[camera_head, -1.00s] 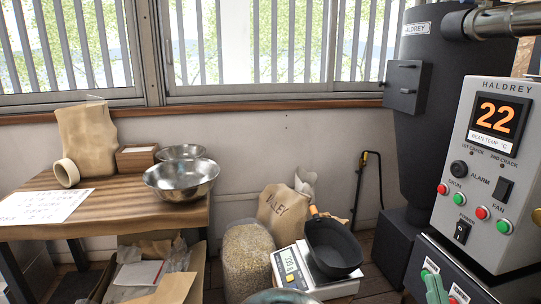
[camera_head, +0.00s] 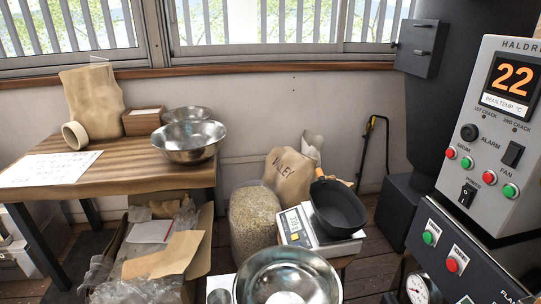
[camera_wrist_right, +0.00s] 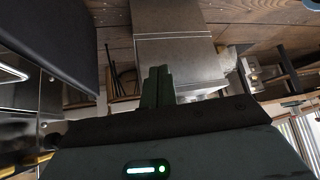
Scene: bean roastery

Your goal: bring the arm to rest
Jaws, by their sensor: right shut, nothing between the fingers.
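My right gripper (camera_wrist_right: 158,88) shows in the right wrist view, its fingers together with nothing between them. It points towards a grey box-like surface over a wooden floor and touches nothing that I can make out. Neither of my grippers shows in the head view.
A roaster control panel (camera_head: 495,130) reading 22 stands at the right. A wooden table (camera_head: 110,180) at the left holds a paper bag (camera_head: 93,103) and steel bowls (camera_head: 190,142). A black pan (camera_head: 338,207) sits on a scale (camera_head: 298,226). Another steel bowl (camera_head: 250,292) is at the bottom.

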